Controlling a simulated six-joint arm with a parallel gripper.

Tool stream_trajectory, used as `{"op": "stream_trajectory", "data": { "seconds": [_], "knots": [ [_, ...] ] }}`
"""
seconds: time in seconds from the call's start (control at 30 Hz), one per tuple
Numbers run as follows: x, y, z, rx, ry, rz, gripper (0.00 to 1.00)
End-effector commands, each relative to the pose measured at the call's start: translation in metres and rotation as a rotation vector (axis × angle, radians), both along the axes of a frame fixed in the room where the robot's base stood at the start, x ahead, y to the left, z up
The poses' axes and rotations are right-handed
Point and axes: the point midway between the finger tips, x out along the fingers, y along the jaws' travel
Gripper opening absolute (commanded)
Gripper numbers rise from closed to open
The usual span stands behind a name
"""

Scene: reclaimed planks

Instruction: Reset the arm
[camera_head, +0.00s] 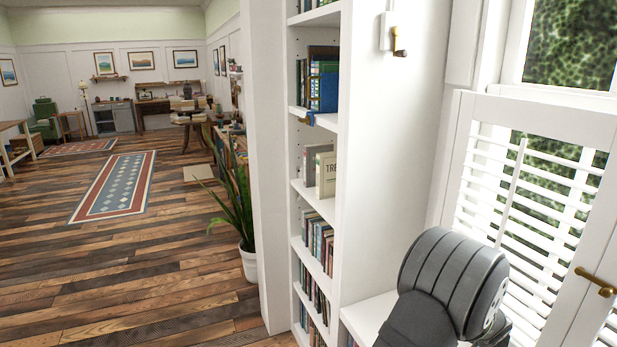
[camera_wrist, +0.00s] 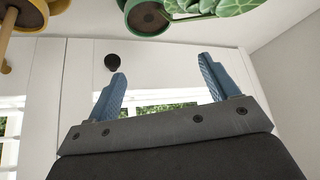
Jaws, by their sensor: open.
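My gripper (camera_wrist: 161,68) shows in the wrist view with its two blue fingers spread wide apart. Nothing is between the fingers; a white surface and a bright window strip lie behind them. In the head view only a grey and black part of my arm shows at the bottom right, beside the window; the fingers are not visible there.
A white bookcase (camera_head: 345,200) and shuttered window (camera_head: 525,190) stand close to my arm. In the wrist view, a green pot (camera_wrist: 147,18), green leaves (camera_wrist: 225,8) and a yellow object (camera_wrist: 22,14) are at the top edge. Open plank floor (camera_head: 130,270) lies left.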

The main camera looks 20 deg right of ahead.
Motion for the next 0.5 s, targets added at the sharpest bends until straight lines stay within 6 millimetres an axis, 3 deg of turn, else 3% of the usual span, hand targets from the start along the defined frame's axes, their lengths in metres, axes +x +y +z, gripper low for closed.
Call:
{"op": "stream_trajectory", "data": {
  "seconds": [0.3, 0.5],
  "knots": [
    [-0.001, 0.0, 0.035, -0.007, 0.003, -0.077, 0.8],
    [-0.002, 0.001, 0.048, -0.01, 0.005, -0.117, 0.8]
  ]
}}
